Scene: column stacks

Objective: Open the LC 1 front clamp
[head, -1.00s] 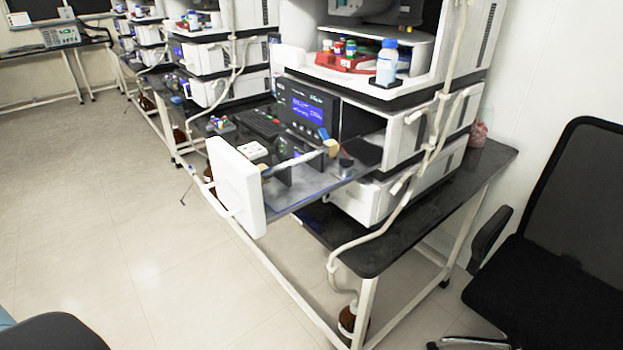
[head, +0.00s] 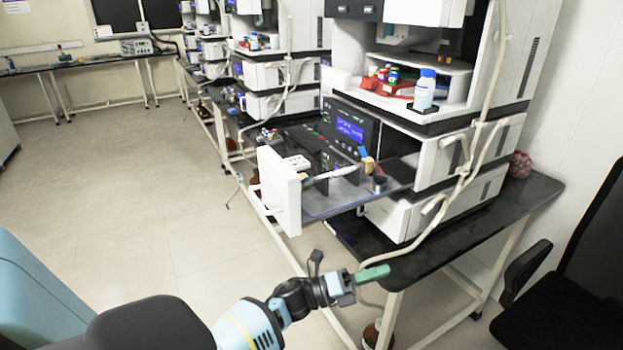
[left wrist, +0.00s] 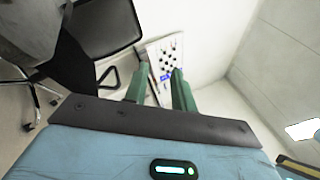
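In the head view a column drawer with a white front panel (head: 281,190) is pulled out of the nearest instrument stack. A pale column (head: 338,173) lies above its dark tray (head: 330,206), with a tan and blue piece (head: 368,161) at its right end. The clamps are too small to make out, so I cannot tell whether the front one is open. My left gripper (head: 374,274) is in front of and below the drawer, apart from it. In the left wrist view its two green fingers (left wrist: 159,88) stand apart with nothing between them. My right gripper is not in view.
A black bench (head: 470,228) carries the stack. A pale hose (head: 440,222) hangs down the stack's front to the bench edge, near my left gripper. A black chair (head: 585,250) stands at the right. The floor (head: 140,190) left of the drawer is clear.

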